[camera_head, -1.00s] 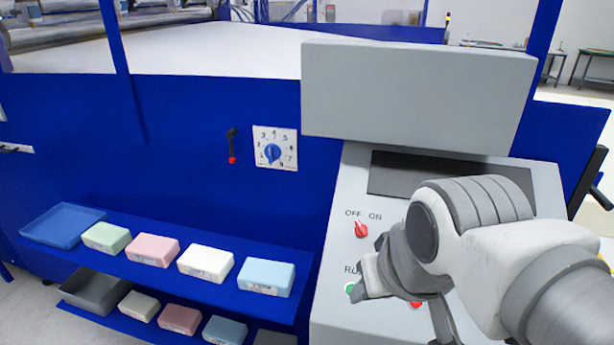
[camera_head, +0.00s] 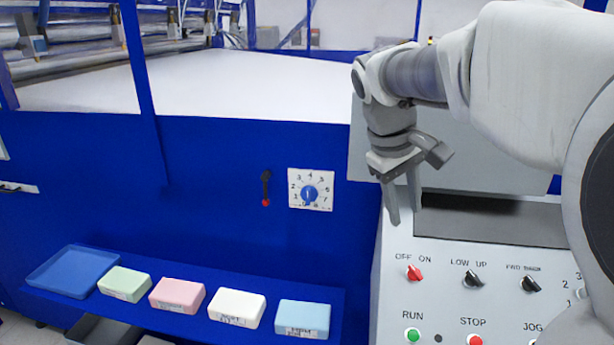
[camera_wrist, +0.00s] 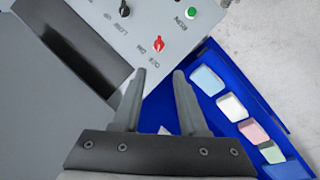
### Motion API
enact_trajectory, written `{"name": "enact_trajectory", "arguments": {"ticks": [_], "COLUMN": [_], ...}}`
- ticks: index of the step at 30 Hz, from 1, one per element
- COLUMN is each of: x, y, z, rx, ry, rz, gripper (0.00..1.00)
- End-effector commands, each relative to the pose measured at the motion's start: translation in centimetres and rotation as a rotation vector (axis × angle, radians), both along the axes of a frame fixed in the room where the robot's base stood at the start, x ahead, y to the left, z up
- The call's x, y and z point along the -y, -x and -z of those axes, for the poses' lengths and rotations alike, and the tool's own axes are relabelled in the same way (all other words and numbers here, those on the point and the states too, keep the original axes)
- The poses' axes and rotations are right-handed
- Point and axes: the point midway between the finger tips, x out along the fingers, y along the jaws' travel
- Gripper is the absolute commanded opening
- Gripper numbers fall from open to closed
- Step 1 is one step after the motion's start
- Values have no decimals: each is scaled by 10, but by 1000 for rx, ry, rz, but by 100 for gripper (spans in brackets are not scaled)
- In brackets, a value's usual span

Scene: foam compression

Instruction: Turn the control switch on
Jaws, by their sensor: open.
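The control switch is a red knob (camera_head: 414,273) under the OFF and ON labels, at the upper left of the sloped grey control panel (camera_head: 392,300). Its upper end seems to lean toward OFF. My gripper (camera_head: 405,212) is open and empty, fingers pointing down, and appears above the switch in the head view, apart from it. In the wrist view the red knob (camera_wrist: 158,44) lies just beyond and between the two spread fingertips of my gripper (camera_wrist: 158,73), not touched.
Beside the switch are black LOW/UP (camera_head: 473,279) and FWD (camera_head: 531,284) knobs. Below are a green RUN button (camera_head: 412,335) and a red STOP button (camera_head: 475,340). A numbered dial (camera_head: 310,194) is on the blue machine. A blue shelf (camera_head: 190,278) holds foam blocks at left.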

Motion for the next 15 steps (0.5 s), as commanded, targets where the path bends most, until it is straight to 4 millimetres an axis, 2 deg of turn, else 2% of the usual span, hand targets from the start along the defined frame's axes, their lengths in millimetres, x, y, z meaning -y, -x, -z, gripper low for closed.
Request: {"name": "enact_trajectory", "arguments": {"ticks": [5,15], "x": [6,27], "y": [-4,-11], "z": [12,78], "rx": [-12,-13], "ry": [5,3], "rz": [-3,-2], "gripper": [42,42]}}
